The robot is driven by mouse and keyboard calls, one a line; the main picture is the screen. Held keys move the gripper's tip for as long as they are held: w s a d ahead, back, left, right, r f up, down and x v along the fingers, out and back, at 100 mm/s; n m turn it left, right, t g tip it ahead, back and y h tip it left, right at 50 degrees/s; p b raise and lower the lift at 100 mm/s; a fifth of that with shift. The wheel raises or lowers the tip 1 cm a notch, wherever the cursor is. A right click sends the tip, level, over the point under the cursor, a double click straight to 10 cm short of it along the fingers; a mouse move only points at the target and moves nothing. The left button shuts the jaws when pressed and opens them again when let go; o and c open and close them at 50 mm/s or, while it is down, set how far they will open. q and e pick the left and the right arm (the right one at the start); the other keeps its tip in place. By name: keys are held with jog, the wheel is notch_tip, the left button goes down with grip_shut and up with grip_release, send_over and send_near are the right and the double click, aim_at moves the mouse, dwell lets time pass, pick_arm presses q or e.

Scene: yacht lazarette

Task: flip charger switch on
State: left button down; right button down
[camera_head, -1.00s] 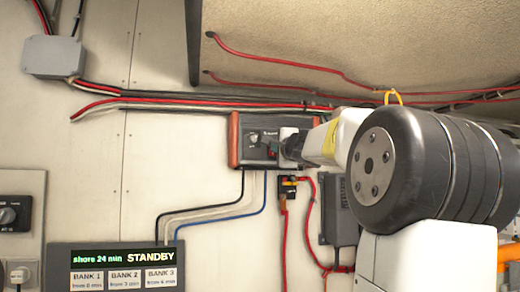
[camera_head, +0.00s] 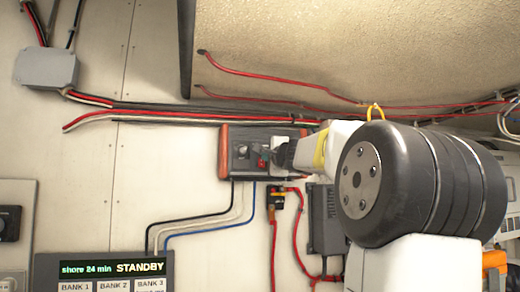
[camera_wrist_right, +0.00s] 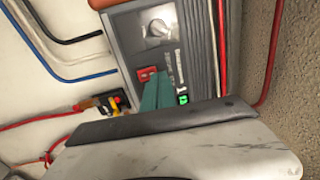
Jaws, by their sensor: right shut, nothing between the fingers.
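The charger (camera_head: 238,139) is a dark grey box with orange-brown ends, fixed to the pale wall. A red switch (camera_head: 262,163) sits on its front; in the right wrist view the red switch (camera_wrist_right: 148,74) lies below a silver knob (camera_wrist_right: 160,30). A small green light (camera_wrist_right: 183,98) glows nearby. My right gripper (camera_head: 275,157) is shut and empty, right at the charger's front beside the red switch. Its teal fingertips (camera_wrist_right: 157,95) show just below the switch; whether they touch it I cannot tell. The gripper hides the charger's right part. My left gripper is out of view.
A display panel (camera_head: 105,268) at the lower left reads STANDBY. Black, white and blue cables run below the charger, and red cables with a fuse holder (camera_head: 276,197) hang beside a dark grey box (camera_head: 325,222). A grey junction box (camera_head: 46,68) is at upper left.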

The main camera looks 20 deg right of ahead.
jog(key=s+r, duration=0.1)
jog(key=s, duration=0.9)
jog(key=shift+s+a+r, duration=0.15)
jog(key=shift+s+a, duration=0.15)
jog(key=shift+s, duration=0.1)
jog(key=s+a+f+n+g+y, duration=0.3)
jog(key=a+f+n, duration=0.3)
jog(key=f, duration=0.4)
jog(key=s+a+f+n+g+y, duration=0.25)
jog(key=s+a+f+n, duration=0.2)
jog(key=a+f, duration=0.5)
jog(key=s+f+n+g+h, duration=0.1)
jog(key=s+f+n+g, duration=0.3)
jog(key=s+f, duration=0.3)
jog(key=s+a+f+n+g+h, duration=0.1)
jog(key=s+f+n+g, duration=0.2)
jog(key=s+f, duration=0.5)
notch_tip(320, 180, down, 8)
jog(key=shift+a+r+n+g, duration=0.2)
jog(key=shift+n+g, duration=0.15)
jog(key=shift+n, duration=0.5)
jog(key=shift+s, duration=0.1)
